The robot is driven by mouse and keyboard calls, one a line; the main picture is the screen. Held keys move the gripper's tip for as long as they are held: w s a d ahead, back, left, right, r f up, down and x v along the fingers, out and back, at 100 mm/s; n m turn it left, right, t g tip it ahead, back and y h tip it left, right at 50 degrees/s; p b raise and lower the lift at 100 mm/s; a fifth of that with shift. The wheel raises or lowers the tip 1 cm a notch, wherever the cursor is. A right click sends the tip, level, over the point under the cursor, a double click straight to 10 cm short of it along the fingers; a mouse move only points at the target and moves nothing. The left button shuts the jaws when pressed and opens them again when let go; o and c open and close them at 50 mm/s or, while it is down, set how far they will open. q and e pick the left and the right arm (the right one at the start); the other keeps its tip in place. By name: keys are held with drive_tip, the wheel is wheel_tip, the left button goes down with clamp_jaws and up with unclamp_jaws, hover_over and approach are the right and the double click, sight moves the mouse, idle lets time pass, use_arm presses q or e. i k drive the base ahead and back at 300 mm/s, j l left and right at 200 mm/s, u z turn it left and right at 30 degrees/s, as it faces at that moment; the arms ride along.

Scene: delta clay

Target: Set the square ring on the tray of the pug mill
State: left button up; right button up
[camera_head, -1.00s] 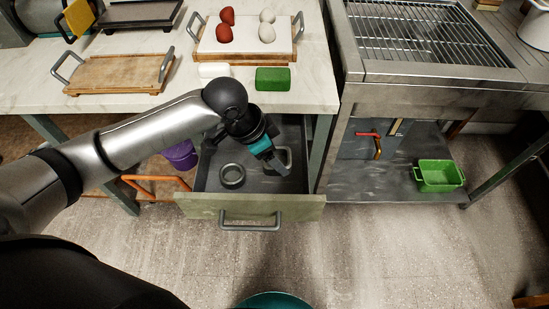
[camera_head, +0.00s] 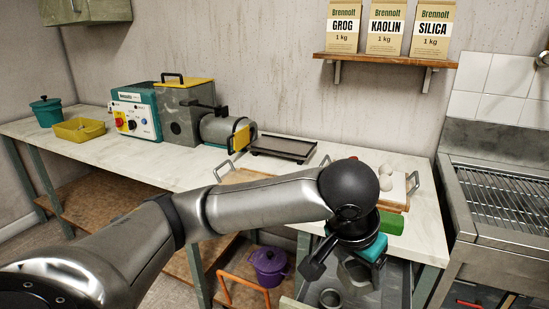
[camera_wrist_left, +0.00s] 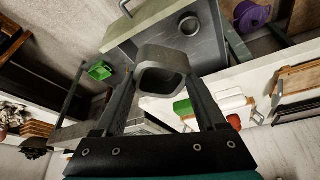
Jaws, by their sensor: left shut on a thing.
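My left gripper (camera_wrist_left: 161,78) is shut on the grey square ring (camera_wrist_left: 163,54) in the left wrist view, one finger on each side of it. In the head view the ring (camera_head: 356,275) shows only partly, below my left wrist near the open drawer. The pug mill (camera_head: 183,112) stands on the white worktop at the back left, teal and grey with yellow parts. Its dark flat tray (camera_head: 283,149) lies at its outlet end and looks empty. My left gripper is in front of and below the tray. My right gripper is not in view.
A round ring (camera_head: 330,298) stays in the drawer. A wooden board (camera_head: 243,175), a green block (camera_head: 391,223) and a board with eggs lie on the worktop. A purple pot (camera_head: 269,266) is below.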

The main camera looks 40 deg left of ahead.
sight(288, 146)
drive_tip(key=i+j+z, duration=0.1)
drive_tip(key=j, duration=0.55)
drive_tip(key=i+j, duration=0.1)
drive_tip(key=j, duration=0.6)
drive_tip(key=i+l+z, duration=0.05)
